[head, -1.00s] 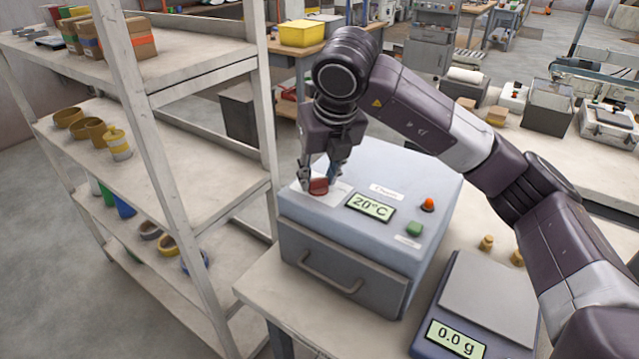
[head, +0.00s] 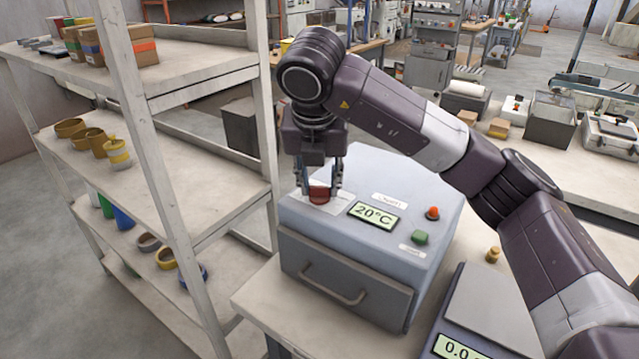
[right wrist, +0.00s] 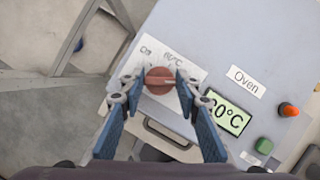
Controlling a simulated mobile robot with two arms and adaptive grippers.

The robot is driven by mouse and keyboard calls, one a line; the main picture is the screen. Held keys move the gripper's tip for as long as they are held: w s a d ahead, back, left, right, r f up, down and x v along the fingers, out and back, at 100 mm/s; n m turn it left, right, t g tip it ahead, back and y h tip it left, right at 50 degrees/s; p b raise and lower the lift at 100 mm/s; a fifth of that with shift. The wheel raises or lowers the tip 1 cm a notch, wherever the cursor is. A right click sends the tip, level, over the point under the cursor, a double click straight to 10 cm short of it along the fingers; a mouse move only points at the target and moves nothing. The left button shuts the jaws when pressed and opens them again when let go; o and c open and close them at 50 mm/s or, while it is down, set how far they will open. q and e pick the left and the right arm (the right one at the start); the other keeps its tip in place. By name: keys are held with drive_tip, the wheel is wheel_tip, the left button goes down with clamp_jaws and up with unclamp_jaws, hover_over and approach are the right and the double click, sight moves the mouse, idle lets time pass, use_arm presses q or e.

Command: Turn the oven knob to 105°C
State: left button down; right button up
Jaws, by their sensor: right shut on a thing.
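The oven (head: 345,258) is a blue-grey box on the table, with a drawer-like front and a handle. Its red knob (head: 319,194) sits on a white dial plate at the top left. The display (head: 375,215) reads 20°C. My right gripper (head: 320,190) comes down from above and is shut on the knob. In the right wrist view the blue fingers stand on either side of the knob (right wrist: 159,80), whose pointer ridge lies nearly level across the picture. The dial plate (right wrist: 150,52) has small markings, partly hidden by the fingers. My left gripper is not in view.
A red-orange button (head: 432,213) and a green button (head: 420,238) stand on the oven's top, right of the display. A scale (head: 490,315) is at the right front, with a brass weight (head: 492,255) behind it. A shelf rack (head: 190,190) stands close on the left.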

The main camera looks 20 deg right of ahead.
drive_tip(key=o, duration=1.2)
drive_tip(key=shift+c, duration=0.2)
drive_tip(key=v, duration=1.2)
drive_tip(key=shift+s, duration=0.1)
